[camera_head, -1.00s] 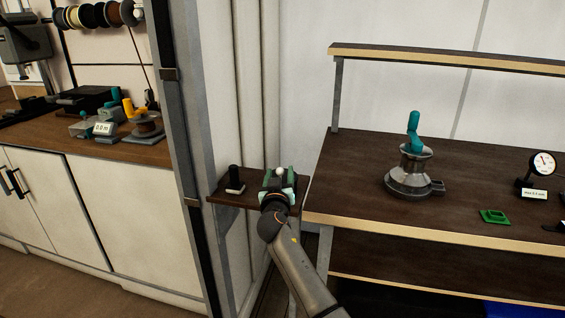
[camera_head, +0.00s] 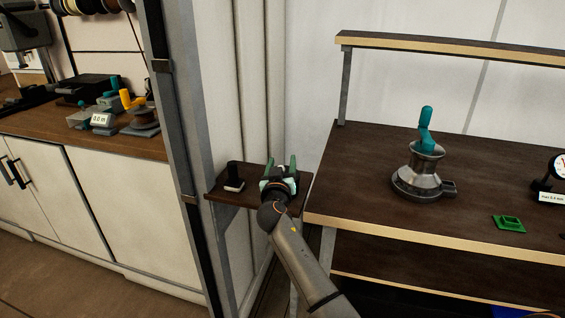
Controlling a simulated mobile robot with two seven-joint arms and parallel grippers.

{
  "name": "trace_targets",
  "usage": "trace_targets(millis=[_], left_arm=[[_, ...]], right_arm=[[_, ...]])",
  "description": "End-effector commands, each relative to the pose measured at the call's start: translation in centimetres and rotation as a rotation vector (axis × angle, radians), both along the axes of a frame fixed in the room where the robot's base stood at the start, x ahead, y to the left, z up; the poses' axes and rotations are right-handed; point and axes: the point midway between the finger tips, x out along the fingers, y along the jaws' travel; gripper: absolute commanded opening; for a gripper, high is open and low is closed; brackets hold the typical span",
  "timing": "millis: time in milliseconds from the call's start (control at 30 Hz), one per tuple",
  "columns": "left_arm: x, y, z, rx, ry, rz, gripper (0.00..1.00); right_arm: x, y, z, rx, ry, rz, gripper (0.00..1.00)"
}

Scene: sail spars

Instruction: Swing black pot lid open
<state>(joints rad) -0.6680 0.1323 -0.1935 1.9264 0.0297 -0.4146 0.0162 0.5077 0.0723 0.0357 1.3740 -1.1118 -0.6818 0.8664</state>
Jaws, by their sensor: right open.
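My right gripper (camera_head: 279,166) is over the right part of a small dark wall shelf (camera_head: 216,196). Its two green fingers are apart and point away from me. A small dark shape shows between or just behind the fingers, but I cannot tell whether it is the black pot, its lid or part of my gripper. A black upright cylinder on a pale base (camera_head: 233,176) stands on the same shelf, left of the gripper and apart from it. I cannot make out a pot lid or its hinge. My left gripper is not in view.
A grey post (camera_head: 178,130) stands left of the shelf. A wooden counter (camera_head: 40,128) with several tools is farther left.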

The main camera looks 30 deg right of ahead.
Motion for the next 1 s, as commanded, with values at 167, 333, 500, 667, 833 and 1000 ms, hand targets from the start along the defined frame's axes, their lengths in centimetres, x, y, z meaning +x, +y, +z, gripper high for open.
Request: trace_targets(millis=[167, 333, 500, 667, 833, 1000], left_arm=[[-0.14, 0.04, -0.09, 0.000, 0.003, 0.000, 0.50], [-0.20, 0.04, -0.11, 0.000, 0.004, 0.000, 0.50], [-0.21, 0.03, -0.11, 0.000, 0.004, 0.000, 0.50], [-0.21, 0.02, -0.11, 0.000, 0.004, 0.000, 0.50], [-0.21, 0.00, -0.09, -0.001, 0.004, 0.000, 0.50], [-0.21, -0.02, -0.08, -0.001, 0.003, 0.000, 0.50]], right_arm=[[0.00, 0.02, -0.03, 0.000, 0.000, 0.000, 0.60], [0.00, 0.01, -0.02, 0.000, 0.000, 0.000, 0.41], [0.00, 0.00, -0.01, 0.000, 0.000, 0.000, 0.22], [0.00, 0.00, 0.00, 0.000, 0.000, 0.000, 0.04], [0.00, 0.00, 0.01, 0.000, 0.000, 0.000, 0.00], [0.01, 0.00, 0.02, -0.001, -0.001, 0.000, 0.00]])
